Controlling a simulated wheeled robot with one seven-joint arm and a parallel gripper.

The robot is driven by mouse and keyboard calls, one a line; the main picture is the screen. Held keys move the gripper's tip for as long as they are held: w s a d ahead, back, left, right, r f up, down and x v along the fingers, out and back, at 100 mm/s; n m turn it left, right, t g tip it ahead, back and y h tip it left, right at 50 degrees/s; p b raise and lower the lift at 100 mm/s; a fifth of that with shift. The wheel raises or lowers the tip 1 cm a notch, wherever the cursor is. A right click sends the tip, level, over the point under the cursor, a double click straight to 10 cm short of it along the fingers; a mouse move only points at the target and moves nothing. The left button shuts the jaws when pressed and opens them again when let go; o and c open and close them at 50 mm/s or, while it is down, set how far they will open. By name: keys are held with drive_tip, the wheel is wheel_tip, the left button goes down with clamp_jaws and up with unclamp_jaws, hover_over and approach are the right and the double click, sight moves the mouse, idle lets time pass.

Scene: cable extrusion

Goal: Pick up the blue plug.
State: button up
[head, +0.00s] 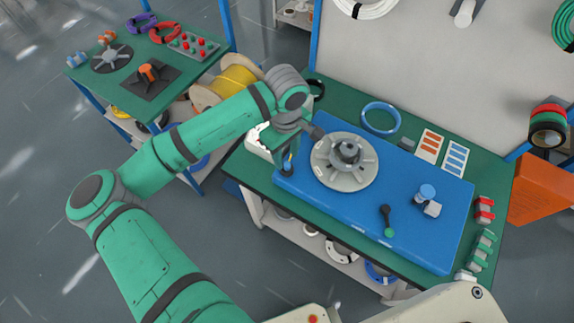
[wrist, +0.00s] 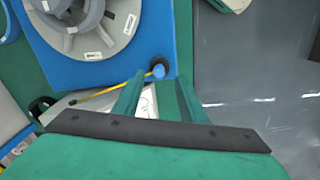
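A small round blue piece (wrist: 158,71) with a black ring and a thin yellow line running left from it shows in the wrist view, at the blue mat's edge. I take it for the blue plug. It lies just beyond my gripper (wrist: 158,82), between the lines of the two green fingers. The fingers are apart, with nothing visibly held. In the head view my gripper (head: 287,168) points down at the left edge of the mat, and it mostly hides the plug there. A blue-topped cylinder (head: 426,191) stands at the mat's right side.
The blue mat (head: 330,215) lies on a green table. A grey disc with a hub (head: 345,165) is beside my gripper. A white box (head: 259,145) stands left of it. A dark green-tipped tool (head: 387,220) lies farther right. A second table (head: 125,45) stands at the back left.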

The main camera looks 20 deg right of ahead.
sight(287, 164)
wheel_tip(287, 164, down, 4)
drive_tip(key=shift+d+f, duration=0.1)
clamp_jaws()
idle(0.5)
drive_tip(key=shift+r, duration=0.8)
drive_tip(key=s+a+r, duration=0.7)
drive_tip(key=s+r, duration=0.4)
drive_tip(key=s, duration=0.1)
drive_tip(key=shift+r, duration=0.25)
